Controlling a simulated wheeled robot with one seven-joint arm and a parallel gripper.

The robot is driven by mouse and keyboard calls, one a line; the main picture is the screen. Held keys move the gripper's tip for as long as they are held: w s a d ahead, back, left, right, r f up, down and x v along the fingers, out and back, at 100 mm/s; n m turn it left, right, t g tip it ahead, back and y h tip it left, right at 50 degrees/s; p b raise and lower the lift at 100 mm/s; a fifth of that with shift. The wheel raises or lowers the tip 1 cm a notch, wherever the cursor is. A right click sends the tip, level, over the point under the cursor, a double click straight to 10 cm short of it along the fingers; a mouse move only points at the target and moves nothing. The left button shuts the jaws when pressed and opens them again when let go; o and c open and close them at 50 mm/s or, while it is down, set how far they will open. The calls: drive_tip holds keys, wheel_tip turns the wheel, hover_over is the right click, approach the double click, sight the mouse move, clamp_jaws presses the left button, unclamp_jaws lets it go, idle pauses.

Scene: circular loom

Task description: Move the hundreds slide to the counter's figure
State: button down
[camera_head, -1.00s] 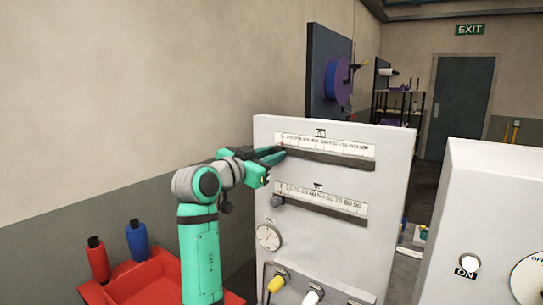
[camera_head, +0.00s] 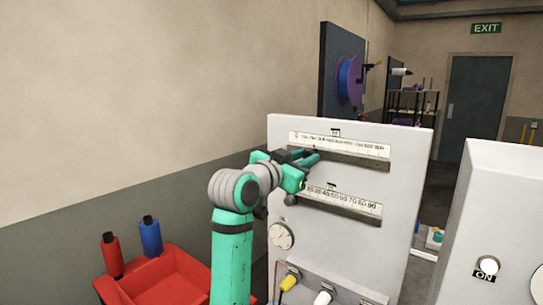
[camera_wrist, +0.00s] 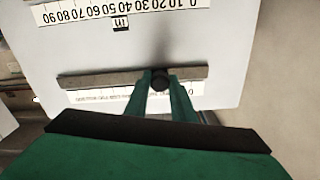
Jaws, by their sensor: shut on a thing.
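The grey-white loom panel (camera_head: 420,150) carries two ruled scales, each with a dark slot. The upper slot (camera_head: 360,160) lies under the upper scale (camera_head: 350,145), whose small figures start at 0 on the left and are hard to read. My gripper (camera_head: 314,156) is at the left part of this slot. The wrist view, upside down, shows the fingers (camera_wrist: 160,88) shut on the dark round hundreds slide knob (camera_wrist: 160,80), some way from the slot's zero end. The lower scale (camera_head: 345,200) reads tens to 90. I cannot make out a counter figure.
A lower slide knob (camera_head: 290,200) sits at the left of the lower slot. A round dial (camera_head: 281,236) and yellow and white handles (camera_head: 290,281) are below. A red tray (camera_head: 165,272) with spools stands left; a white cabinet (camera_head: 500,210) stands right.

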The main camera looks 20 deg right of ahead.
drive_tip(key=s, duration=0.1)
drive_tip(key=s+d, duration=0.2)
drive_tip(key=shift+s+d, duration=0.25)
drive_tip(key=shift+s, duration=0.1)
drive_tip(key=c, duration=1.5)
unclamp_jaws()
drive_tip(key=v, duration=1.1)
drive_tip(key=shift+w, duration=0.1)
